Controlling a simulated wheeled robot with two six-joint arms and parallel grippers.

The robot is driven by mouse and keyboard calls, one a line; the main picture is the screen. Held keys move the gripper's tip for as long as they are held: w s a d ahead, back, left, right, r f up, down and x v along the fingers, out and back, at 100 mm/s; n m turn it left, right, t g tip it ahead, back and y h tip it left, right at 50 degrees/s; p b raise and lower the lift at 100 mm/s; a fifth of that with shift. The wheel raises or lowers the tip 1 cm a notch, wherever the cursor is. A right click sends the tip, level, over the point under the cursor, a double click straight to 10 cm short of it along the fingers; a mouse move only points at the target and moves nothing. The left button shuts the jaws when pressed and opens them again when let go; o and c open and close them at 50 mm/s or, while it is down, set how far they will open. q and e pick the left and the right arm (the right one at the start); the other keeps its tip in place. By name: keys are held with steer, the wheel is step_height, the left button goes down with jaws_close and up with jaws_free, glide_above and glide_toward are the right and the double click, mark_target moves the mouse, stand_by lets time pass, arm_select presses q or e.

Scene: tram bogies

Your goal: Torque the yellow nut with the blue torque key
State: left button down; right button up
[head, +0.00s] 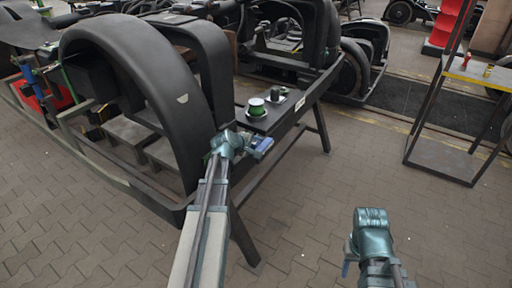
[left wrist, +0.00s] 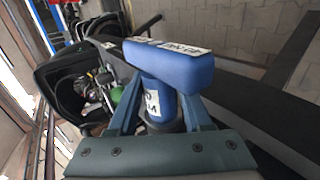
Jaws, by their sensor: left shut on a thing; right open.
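My left gripper (head: 245,145) is shut on the blue torque key (head: 262,145), beside the front edge of the dark bench on the bogie. In the left wrist view the fingers (left wrist: 160,118) close around the key's upright blue body. Its wide blue head (left wrist: 172,66) lies across above them, with white labels. My right gripper (head: 370,222) is open and empty over the paved floor at the lower right; its fingertips are hard to make out. I cannot pick out the yellow nut for certain in either view.
A green and white reel (head: 257,107) and a small dark cylinder (head: 275,95) stand on the bench. A big black wheel arch (head: 150,70) rises to the left. A yellow-edged table (head: 478,76) at the right bears small red and yellow items. Paving between is clear.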

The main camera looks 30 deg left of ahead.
arm_select(q)
steer(key=shift+w+a, duration=0.15)
steer(key=shift+a, duration=1.5)
steer(key=shift+w+a, duration=0.1)
steer(key=shift+a, duration=1.5)
steer(key=shift+r, duration=0.1)
steer(key=shift+r+g+p, duration=0.1)
steer(key=shift+g+p, duration=0.3)
steer(key=shift+p, duration=0.35)
steer(key=shift+g+p, duration=0.4)
steer(key=shift+p, duration=0.15)
steer(key=shift+g, duration=0.3)
